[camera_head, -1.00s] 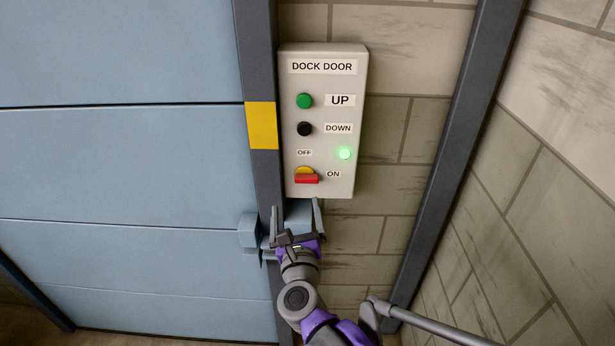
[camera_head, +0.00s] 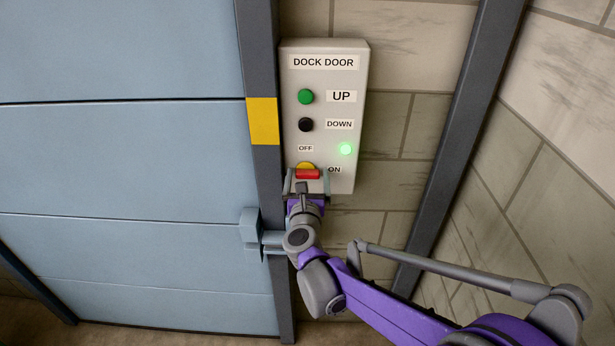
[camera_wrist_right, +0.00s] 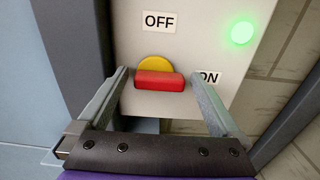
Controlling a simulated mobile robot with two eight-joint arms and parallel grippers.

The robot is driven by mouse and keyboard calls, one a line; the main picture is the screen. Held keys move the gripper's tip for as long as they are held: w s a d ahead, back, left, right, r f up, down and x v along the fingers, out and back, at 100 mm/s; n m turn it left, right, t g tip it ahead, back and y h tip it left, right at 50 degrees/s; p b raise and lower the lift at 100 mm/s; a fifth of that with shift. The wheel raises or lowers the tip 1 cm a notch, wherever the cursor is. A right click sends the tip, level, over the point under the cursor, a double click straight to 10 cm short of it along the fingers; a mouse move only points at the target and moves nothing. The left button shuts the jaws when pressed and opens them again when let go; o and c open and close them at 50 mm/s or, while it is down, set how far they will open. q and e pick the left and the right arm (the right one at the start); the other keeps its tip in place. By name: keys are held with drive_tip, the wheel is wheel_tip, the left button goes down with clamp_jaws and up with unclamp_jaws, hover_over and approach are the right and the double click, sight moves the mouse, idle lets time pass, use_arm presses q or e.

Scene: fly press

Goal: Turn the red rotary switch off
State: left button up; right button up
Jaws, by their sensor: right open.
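The red rotary switch (camera_head: 308,174) sits on a yellow round base at the bottom of the grey DOCK DOOR panel (camera_head: 290,150). Its red handle lies horizontal, with the ON label to its right and the OFF label above. In the right wrist view the red handle (camera_wrist_right: 159,81) lies between the two fingers, with a gap on each side. My right gripper (camera_head: 308,180) is open at the switch, its fingers left and right of the handle; it also shows in the right wrist view (camera_wrist_right: 160,88). My left gripper is not in view.
Above the switch are a green UP button (camera_head: 306,97), a black DOWN button (camera_head: 306,125) and a lit green lamp (camera_head: 346,149). A dark door post (camera_head: 262,180) and blue door (camera_head: 130,160) stand left. A blue-grey bracket (camera_head: 251,229) juts out below the panel.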

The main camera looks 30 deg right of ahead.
drive_tip(key=c, duration=1.2)
drive_tip(key=shift+c, duration=0.2)
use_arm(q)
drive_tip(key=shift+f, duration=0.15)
use_arm(e)
drive_tip(key=shift+n, duration=0.4)
drive_tip(key=n+b, duration=0.1)
drive_tip(key=n, duration=0.2)
drive_tip(key=shift+a, duration=0.15)
drive_tip(key=n+b, duration=0.1)
drive_tip(key=n, duration=0.4)
drive_tip(key=shift+w+a, duration=0.1)
drive_tip(key=n+b, duration=0.2)
drive_tip(key=n, duration=0.3)
drive_tip(key=shift+a, duration=0.15)
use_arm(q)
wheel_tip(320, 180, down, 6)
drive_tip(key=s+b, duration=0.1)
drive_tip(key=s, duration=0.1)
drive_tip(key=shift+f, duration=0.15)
use_arm(e)
drive_tip(key=shift+w+a+n, duration=0.1)
drive_tip(key=shift+w+n, duration=0.05)
drive_tip(key=shift+n, duration=1.95)
